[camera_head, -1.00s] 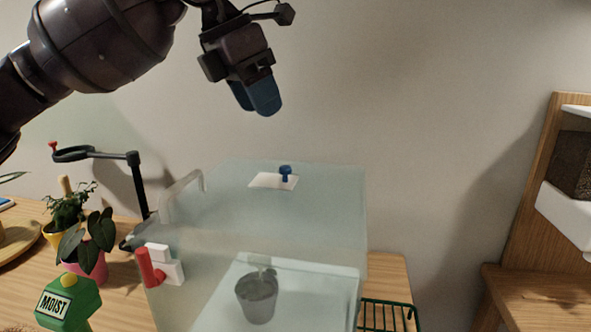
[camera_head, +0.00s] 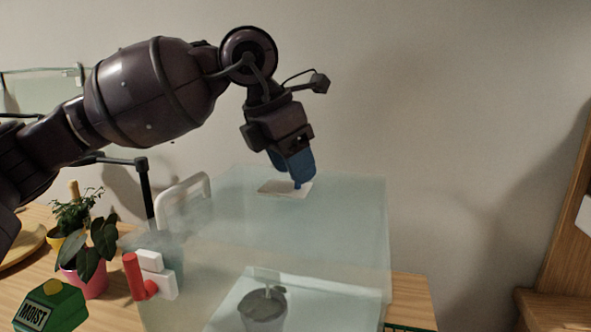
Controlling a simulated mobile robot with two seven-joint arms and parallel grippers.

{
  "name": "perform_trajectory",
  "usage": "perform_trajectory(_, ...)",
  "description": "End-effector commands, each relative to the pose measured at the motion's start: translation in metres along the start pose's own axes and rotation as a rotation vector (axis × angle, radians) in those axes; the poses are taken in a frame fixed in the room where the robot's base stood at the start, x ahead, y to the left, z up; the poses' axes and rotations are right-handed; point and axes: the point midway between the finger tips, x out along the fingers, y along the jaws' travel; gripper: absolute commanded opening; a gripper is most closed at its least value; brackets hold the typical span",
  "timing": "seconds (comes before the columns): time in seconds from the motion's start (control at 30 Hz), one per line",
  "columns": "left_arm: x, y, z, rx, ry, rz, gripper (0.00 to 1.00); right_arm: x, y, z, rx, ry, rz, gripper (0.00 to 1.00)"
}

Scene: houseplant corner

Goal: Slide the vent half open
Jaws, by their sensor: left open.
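The vent is a white plate (camera_head: 270,188) on top of the translucent box (camera_head: 345,230). Its blue knob is mostly hidden behind my left gripper in the head view. My left gripper (camera_head: 299,184) has blue fingertips that point down at the plate, at or just above the knob. It is open, and I cannot tell whether the fingers touch the knob. My right gripper is not in view.
A grey pot (camera_head: 262,310) stands inside. Potted plants (camera_head: 98,250) and a green "MOIST" block (camera_head: 50,308) are at left.

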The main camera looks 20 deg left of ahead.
Motion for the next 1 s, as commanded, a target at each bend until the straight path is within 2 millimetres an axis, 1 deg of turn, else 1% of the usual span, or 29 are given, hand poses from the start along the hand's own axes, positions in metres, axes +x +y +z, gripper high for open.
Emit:
perform_trajectory(0.03, 0.004, 0.0, -0.0002, 0.0, 0.001, -0.001, 0.48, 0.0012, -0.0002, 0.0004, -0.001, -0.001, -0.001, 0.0)
perform_trajectory(0.1, 0.0056, -0.0002, 0.0, 0.001, 0.0, 0.0, 0.48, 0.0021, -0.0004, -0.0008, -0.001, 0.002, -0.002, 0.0)
perform_trajectory(0.37, 0.0055, -0.0006, 0.0003, 0.001, -0.002, 0.001, 0.48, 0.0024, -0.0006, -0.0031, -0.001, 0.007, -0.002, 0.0)
perform_trajectory(0.4, 0.0055, -0.0005, 0.0003, 0.001, -0.001, 0.001, 0.47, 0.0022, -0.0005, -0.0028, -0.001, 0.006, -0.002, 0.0)
perform_trajectory(0.67, 0.0057, -0.0005, 0.0002, 0.001, -0.001, 0.0, 0.07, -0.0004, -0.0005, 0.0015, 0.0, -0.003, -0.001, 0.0)
perform_trajectory(0.7, 0.0057, -0.0005, 0.0002, 0.001, -0.001, 0.0, 0.01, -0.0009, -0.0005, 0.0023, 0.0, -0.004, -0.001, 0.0)
perform_trajectory(0.87, 0.0058, -0.0004, 0.0002, 0.001, -0.001, 0.0, 0.0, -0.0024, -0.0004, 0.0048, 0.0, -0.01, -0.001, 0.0)
perform_trajectory(1.0, 0.0051, -0.0058, 0.0049, 0.004, -0.002, 0.001, 0.0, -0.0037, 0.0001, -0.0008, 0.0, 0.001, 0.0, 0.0)
